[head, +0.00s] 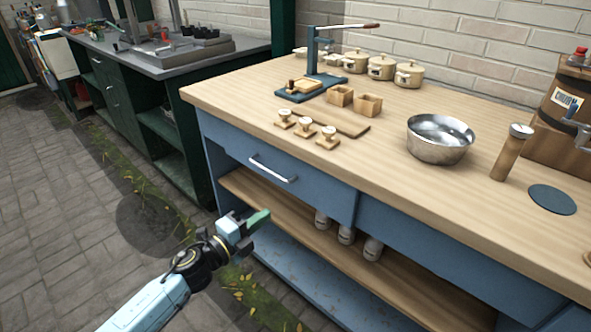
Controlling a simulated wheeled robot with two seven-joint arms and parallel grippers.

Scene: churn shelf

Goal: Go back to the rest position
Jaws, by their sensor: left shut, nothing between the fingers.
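My left gripper (257,219) reaches in from the lower left, in front of the blue workbench's open shelf. Its green fingers are shut with nothing between them. It is apart from the wooden benchtop (400,182), below the drawer with the silver handle (272,168). My right gripper is not in this view.
On the benchtop stand a metal bowl (440,152), a blue lever press (312,60), wooden stamps (304,128), small wooden boxes (368,104), lidded pots and a wooden cylinder (511,152). Jars (346,234) stand on the shelf below. Paved floor (60,210) lies open at left.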

